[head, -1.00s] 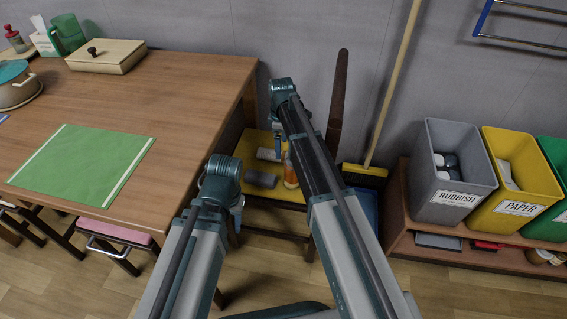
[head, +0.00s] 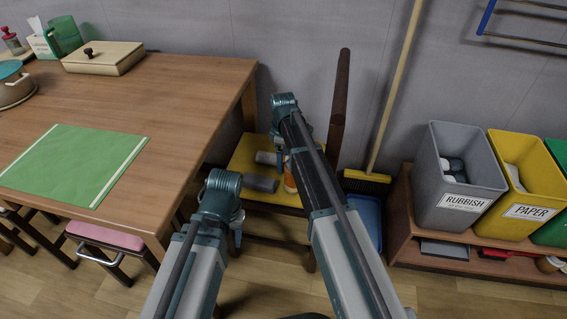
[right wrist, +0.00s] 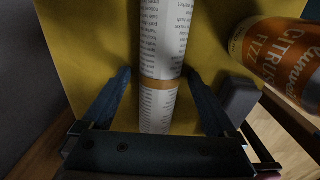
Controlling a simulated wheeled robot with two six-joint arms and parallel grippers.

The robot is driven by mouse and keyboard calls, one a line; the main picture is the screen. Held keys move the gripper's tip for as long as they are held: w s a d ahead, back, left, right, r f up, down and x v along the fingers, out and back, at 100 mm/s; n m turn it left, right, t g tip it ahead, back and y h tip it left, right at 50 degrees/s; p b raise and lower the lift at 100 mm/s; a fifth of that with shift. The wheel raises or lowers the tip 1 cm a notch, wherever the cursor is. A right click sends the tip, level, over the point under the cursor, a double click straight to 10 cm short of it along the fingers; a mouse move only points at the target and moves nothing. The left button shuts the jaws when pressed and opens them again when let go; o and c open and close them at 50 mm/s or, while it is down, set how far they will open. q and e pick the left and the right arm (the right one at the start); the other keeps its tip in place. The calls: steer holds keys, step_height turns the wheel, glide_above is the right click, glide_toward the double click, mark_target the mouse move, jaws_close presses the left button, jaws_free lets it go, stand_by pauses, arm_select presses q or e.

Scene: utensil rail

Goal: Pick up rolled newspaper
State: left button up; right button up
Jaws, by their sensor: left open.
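The rolled newspaper (head: 266,158) lies on the yellow stool top, partly hidden by my right arm in the head view. In the right wrist view the newspaper (right wrist: 162,50) is a white printed roll with an orange-brown band. My right gripper (right wrist: 165,90) is open, with one finger on each side of the roll; they appear apart from it. In the head view the right gripper (head: 280,150) is mostly hidden by its own arm. My left gripper (head: 238,238) is open and empty, in front of the stool and beside the table edge.
An orange can (right wrist: 282,55) stands close to the right finger. A dark grey block-like item (head: 260,183) lies on the stool (head: 285,198), nearer than the newspaper. The wooden table (head: 190,100) is at left. A broom (head: 385,110), brown pole (head: 339,110) and bins (head: 460,200) are at right.

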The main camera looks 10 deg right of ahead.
jaws_close()
steer(key=shift+r, duration=0.15)
step_height(320, 180, up, 10)
steer(key=p, duration=1)
